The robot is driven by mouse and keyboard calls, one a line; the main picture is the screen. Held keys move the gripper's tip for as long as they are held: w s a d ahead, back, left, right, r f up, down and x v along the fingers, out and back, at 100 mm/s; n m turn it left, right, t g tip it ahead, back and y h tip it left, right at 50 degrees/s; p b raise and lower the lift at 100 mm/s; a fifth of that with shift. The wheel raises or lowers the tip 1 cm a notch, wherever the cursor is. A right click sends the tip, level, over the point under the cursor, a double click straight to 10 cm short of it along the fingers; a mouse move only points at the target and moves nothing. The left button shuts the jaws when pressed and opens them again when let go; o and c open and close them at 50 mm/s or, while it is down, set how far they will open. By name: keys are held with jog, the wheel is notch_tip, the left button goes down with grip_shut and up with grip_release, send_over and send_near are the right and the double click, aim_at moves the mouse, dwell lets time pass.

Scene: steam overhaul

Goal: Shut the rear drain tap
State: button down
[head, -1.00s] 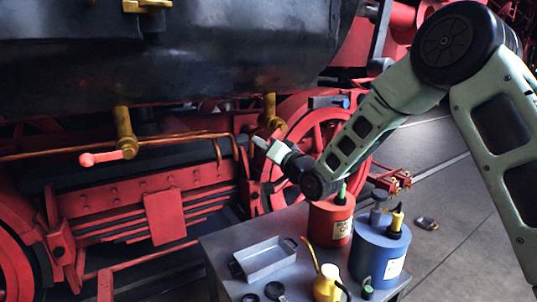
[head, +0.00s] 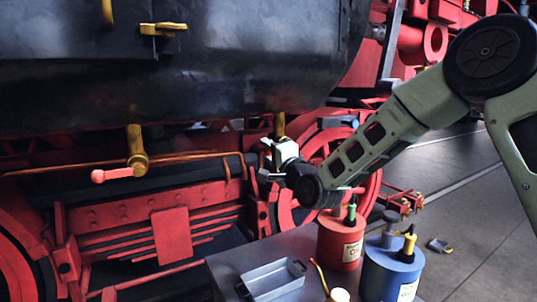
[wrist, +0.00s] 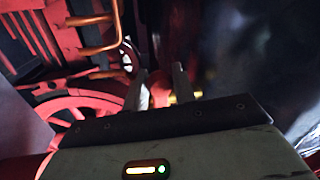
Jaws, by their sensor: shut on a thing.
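Two brass drain taps hang under the black cylinder. The left tap (head: 136,150) has a red handle (head: 112,174) pointing left, roughly level. The right tap (head: 279,124) is where my gripper (head: 268,158) is, and its handle is mostly hidden by the gripper in the head view. In the wrist view my gripper (wrist: 161,84) has its two fingers on either side of something dim and red (wrist: 162,92), which looks like this tap's handle. A yellow brass bit (wrist: 186,97) shows beside the right finger. The gripper is shut on the handle; its exact angle is unclear.
A grey bench stands below my arm with a metal tray (head: 270,282), a red oil can (head: 341,244) and a blue can (head: 391,268). A copper pipe (head: 70,168) runs behind the taps. A red wheel (head: 335,160) is behind the gripper. Open floor lies right.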

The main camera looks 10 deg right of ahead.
dwell(0.4)
jog(key=c, duration=1.2)
grip_release()
jog(key=shift+d, duration=0.1)
jog(key=shift+o, duration=0.2)
jog(key=b+v, duration=0.1)
jog(key=v, duration=1.6)
jog(key=shift+s+b, duration=0.25)
jog(key=shift+b, duration=0.1)
